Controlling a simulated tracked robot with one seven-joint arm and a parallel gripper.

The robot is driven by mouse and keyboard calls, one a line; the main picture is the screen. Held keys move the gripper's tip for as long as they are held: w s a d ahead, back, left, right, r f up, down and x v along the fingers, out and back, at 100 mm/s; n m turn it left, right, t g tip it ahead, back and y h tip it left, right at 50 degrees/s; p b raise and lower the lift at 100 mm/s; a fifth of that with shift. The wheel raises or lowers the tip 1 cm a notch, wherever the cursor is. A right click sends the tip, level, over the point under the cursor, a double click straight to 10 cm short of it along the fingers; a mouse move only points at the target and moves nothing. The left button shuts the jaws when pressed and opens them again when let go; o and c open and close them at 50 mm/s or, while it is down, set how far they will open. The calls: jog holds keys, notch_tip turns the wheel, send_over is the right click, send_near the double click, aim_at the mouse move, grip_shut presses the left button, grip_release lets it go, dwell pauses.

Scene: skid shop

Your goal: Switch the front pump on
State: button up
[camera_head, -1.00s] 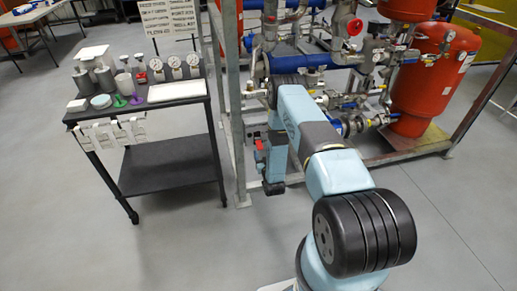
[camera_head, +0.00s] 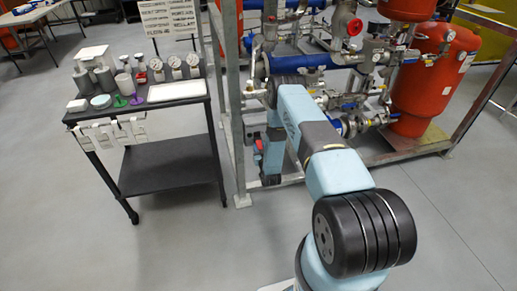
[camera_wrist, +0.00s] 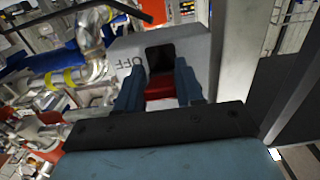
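A grey switch box marked OFF (camera_wrist: 195,50) fills the upper middle of the wrist view. It has a dark square recess, and a red switch part (camera_wrist: 160,87) shows just below it. My gripper (camera_wrist: 158,80) is at this box, with one blue finger on each side of the red part. The fingers are apart, and the red fills the gap between them; whether they press on it I cannot tell. In the head view my arm reaches to the frame's near side, and a bit of red (camera_head: 258,146) shows beside my wrist; the fingertips are hidden there.
A grey metal post (camera_head: 232,130) stands close to the left of my wrist. A dark cart (camera_head: 185,98) with gauges and small parts is further left. Pipes, valves and red tanks (camera_head: 425,85) fill the skid behind. The grey floor in front is clear.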

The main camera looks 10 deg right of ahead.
aim_at(259, 142)
jog(key=c, duration=0.4)
jog(key=shift+a, duration=0.3)
jog(key=shift+c, duration=0.6)
jog(key=shift+d, duration=0.15)
jog(key=shift+r, duration=0.1)
jog(key=r+g, duration=0.1)
jog(key=g, duration=0.1)
jog(key=r+g, duration=0.1)
jog(key=g, duration=0.1)
jog(key=shift+s+d, duration=0.1)
jog(key=shift+s, duration=0.1)
jog(key=shift+w+r+g, duration=0.1)
jog(key=shift+r+g, duration=0.3)
jog(key=shift+g, duration=0.75)
jog(key=shift+r+g, duration=0.4)
jog(key=shift+g, duration=0.75)
jog(key=shift+r, duration=0.1)
jog(key=o, duration=1)
jog(key=shift+c, duration=0.2)
